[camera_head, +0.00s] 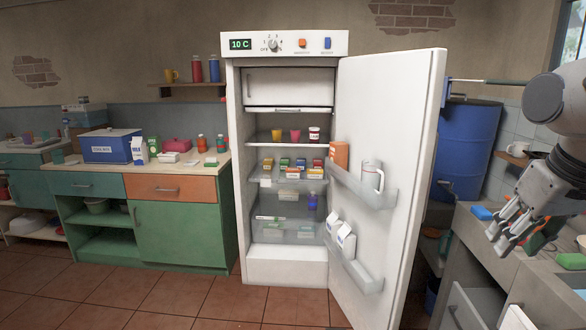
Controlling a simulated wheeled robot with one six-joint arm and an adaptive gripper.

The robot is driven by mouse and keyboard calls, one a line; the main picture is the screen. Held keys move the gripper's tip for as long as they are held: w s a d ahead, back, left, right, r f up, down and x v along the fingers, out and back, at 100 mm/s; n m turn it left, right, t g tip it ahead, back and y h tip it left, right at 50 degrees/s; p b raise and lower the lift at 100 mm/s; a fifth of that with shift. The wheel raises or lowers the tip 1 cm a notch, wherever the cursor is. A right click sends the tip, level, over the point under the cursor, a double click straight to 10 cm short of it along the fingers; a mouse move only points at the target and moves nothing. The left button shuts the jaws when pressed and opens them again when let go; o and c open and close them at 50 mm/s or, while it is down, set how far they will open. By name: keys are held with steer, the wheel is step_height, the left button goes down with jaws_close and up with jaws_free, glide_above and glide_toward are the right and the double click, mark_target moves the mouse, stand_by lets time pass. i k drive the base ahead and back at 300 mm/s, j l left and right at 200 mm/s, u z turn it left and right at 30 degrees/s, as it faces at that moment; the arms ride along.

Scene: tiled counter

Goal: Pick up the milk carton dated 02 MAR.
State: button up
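Two white cartons stand in the lower bin of the open fridge door, the nearer one (346,240) right beside the other (333,222). Another white carton with blue MILK lettering (139,150) stands upright on the left counter. No date is legible on any carton, so I cannot tell which reads 02 MAR. My gripper (498,240) hangs at the right, over the right counter, with its fingers apart and nothing seen between them. It is well away from all the cartons, with the fridge door between it and the fridge inside.
The fridge (285,266) is open, its door (405,130) swung out to the right. Food and cups fill its shelves. A blue barrel (468,135) stands behind the door. The right counter (475,228) holds a blue sponge (481,213). The tiled floor (170,300) in front is clear.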

mark_target(333, 222)
steer(key=i+j+z, duration=0.2)
steer(key=j, duration=0.3)
steer(key=i+j+z, duration=0.2)
steer(key=j, duration=0.3)
steer(key=i+j+z, duration=0.15)
steer(key=j, duration=0.35)
steer(key=i+j+z, duration=0.2)
steer(key=j, duration=0.35)
steer(key=j+z, duration=0.2)
steer(key=j, duration=0.35)
steer(key=i+j+z, duration=0.2)
steer(key=j, duration=0.4)
steer(key=k, duration=0.1)
